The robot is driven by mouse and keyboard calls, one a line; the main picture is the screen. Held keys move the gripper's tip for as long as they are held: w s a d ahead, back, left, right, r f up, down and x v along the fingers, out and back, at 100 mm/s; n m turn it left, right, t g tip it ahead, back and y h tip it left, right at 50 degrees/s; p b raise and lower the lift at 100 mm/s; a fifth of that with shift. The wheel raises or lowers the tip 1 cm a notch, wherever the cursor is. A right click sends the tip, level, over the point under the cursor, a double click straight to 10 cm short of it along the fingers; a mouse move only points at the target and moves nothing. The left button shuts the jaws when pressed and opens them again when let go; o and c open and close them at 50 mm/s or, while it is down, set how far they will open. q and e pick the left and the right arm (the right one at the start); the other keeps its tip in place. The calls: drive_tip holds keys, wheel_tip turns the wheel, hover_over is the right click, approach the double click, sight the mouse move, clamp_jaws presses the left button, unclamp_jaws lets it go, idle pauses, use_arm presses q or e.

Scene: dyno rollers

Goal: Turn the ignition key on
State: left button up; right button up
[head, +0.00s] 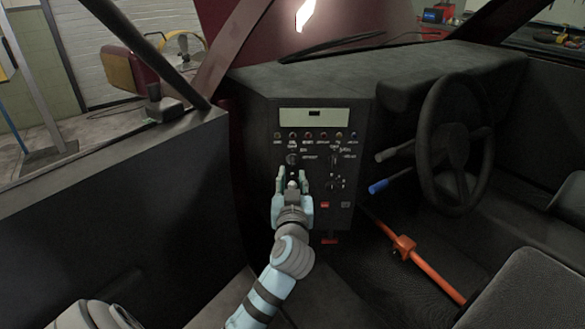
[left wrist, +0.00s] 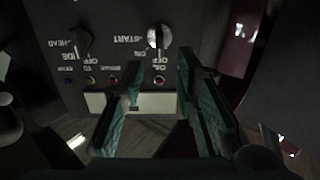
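The ignition key (head: 293,158) is a small knob at the upper left of the black dashboard panel (head: 262,130). In the left wrist view, which is upside down, the key (left wrist: 159,37) is a pale-edged round knob beside OFF, ON and START labels. My left gripper (head: 292,178) is in front of the panel, just below the key in the head view. Its teal fingers (left wrist: 158,66) are apart with nothing between them. The key lies just beyond the fingertips, and I see no contact. My right gripper is not in view.
A second knob (left wrist: 83,42) is beside the key on the panel. A row of small lights and a pale display (head: 314,117) are above. A steering wheel (head: 455,145), blue-tipped lever (head: 378,187) and orange bar (head: 425,265) are to the right. The door (head: 120,215) is left.

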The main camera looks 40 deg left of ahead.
sight(292, 165)
use_arm(q)
drive_tip(key=x, duration=0.6)
drive_tip(key=shift+d+f+b, duration=0.1)
drive_tip(key=shift+f+b, duration=0.1)
drive_tip(key=shift+b, duration=0.2)
drive_tip(key=shift+w+a+r, duration=0.1)
drive_tip(key=shift+w+a, duration=0.15)
drive_tip(key=shift+w, duration=0.05)
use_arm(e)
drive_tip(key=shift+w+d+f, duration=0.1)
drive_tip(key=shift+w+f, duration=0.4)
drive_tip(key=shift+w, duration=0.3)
use_arm(q)
clamp_jaws()
